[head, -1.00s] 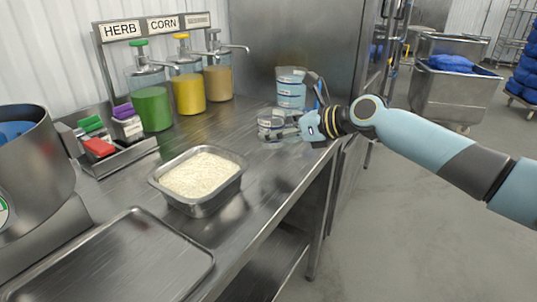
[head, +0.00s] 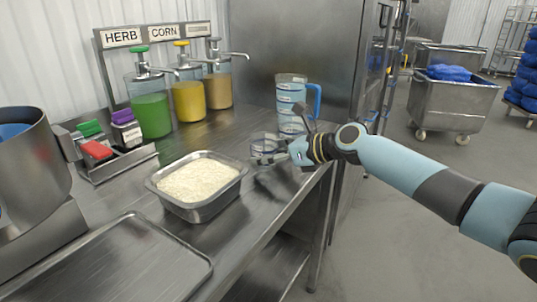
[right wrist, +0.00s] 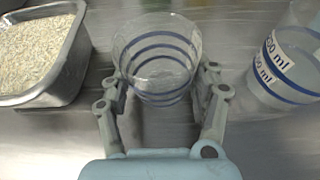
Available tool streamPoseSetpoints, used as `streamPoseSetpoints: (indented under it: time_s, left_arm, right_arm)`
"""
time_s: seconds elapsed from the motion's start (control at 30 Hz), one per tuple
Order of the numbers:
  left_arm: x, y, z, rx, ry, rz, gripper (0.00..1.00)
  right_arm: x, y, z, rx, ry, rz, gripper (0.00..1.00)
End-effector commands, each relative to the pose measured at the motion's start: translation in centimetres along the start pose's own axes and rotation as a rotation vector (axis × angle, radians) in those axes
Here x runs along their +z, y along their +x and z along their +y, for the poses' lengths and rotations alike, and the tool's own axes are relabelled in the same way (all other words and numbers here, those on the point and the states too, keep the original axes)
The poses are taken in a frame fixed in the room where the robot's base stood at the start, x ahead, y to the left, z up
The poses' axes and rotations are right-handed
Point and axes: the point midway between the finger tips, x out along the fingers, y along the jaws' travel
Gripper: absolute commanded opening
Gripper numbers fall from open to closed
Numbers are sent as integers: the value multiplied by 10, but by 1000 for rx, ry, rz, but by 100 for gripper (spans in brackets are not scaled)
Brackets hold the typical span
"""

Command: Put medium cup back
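A clear cup with blue rings (head: 264,143) is near the back right part of the steel counter. It also shows in the right wrist view (right wrist: 158,52), upright and looking empty, between the two fingers. My right gripper (head: 272,157) is shut on the cup, with a finger on each side (right wrist: 160,84). Whether the cup's base touches the counter I cannot tell. A larger clear measuring jug (head: 290,98) with a blue handle stands just behind the gripper. The jug shows at the right of the wrist view (right wrist: 290,65). My left gripper is not in view.
A steel pan of rice (head: 203,212) stands left of the cup. Three sauce dispensers (head: 188,100) stand at the back. A rack of colored-lid containers (head: 118,165) and an empty tray (head: 125,262) are at left. The counter (head: 240,215) has bare room near its front edge.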

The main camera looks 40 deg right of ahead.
Motion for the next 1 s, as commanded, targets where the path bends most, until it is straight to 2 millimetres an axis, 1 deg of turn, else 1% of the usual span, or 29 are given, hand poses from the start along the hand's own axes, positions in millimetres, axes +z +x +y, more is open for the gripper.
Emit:
streamPoseSetpoints:
  time_s: [0.03, 0.07, 0.1, 0.37, 0.4, 0.47, 0.57, 0.8, 0.9, 1.0]
  left_arm:
    - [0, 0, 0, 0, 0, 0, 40]
    - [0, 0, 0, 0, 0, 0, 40]
    - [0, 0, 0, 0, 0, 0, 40]
    - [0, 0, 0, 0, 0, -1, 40]
    - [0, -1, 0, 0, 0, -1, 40]
    - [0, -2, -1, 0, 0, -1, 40]
    - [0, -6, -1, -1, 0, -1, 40]
    - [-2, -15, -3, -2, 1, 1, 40]
    - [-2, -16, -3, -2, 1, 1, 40]
    - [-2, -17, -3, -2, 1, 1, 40]
  right_arm:
    - [0, 0, 0, 0, 0, 0, 71]
    - [0, 0, 0, 0, 0, 0, 75]
    - [0, 0, 0, 0, 0, 0, 76]
    - [2, -1, 0, 0, 0, 0, 76]
    - [4, -2, 0, 0, -1, -1, 76]
    - [2, -8, -1, -1, -2, 3, 76]
    - [2, -25, -1, -2, -4, 3, 76]
    - [2, -81, -1, -1, -6, 7, 76]
    - [2, -100, 0, 1, -5, 6, 76]
    - [2, -112, 0, 0, -4, 4, 76]
